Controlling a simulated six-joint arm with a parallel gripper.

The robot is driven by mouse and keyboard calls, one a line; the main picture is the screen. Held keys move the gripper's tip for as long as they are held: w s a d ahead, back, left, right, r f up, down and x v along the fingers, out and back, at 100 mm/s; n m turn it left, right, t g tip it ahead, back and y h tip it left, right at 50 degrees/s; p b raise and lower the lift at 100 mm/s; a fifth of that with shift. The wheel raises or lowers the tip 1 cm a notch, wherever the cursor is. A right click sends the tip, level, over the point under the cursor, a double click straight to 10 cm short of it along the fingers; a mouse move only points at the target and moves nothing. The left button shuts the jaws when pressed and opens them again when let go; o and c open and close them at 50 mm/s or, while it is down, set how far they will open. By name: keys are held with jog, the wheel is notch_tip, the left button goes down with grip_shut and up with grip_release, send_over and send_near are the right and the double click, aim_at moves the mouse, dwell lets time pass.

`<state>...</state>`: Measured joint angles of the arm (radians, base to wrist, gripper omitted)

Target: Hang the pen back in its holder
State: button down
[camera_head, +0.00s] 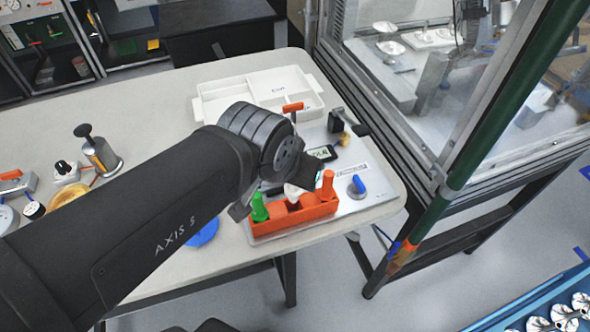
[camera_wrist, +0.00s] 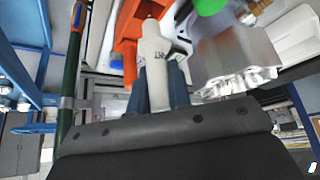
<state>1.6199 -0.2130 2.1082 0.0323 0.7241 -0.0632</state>
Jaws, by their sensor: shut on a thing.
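My gripper (camera_wrist: 160,88) is shut on a white pen-like piece (camera_wrist: 153,62) with dark lettering, held between its blue-grey fingers in the wrist view. The white piece also shows small in the head view (camera_head: 293,191), partly hidden by my wrist. The orange holder (camera_head: 297,219) stands near the right end of the table, with a green-topped piece (camera_head: 259,208) at its left end and an orange piece (camera_head: 327,184) upright at its right end. In the wrist view the orange holder (camera_wrist: 128,42) is close beside the white piece. I cannot tell whether the piece is inside a slot.
A white divided tray (camera_head: 257,92) lies behind my wrist. A glass-walled machine (camera_head: 430,90) stands beyond the right table edge. A silvery block (camera_wrist: 237,60) is close to my fingers.

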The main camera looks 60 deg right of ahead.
jog(key=shift+f, duration=1.9)
dwell(1.9)
jog(key=c, duration=0.8)
grip_release()
jog(key=shift+o, duration=0.2)
jog(key=shift+r, duration=4.05)
jog(key=shift+f, duration=0.1)
jog(key=shift+f, duration=3.7)
jog(key=shift+r, duration=0.1)
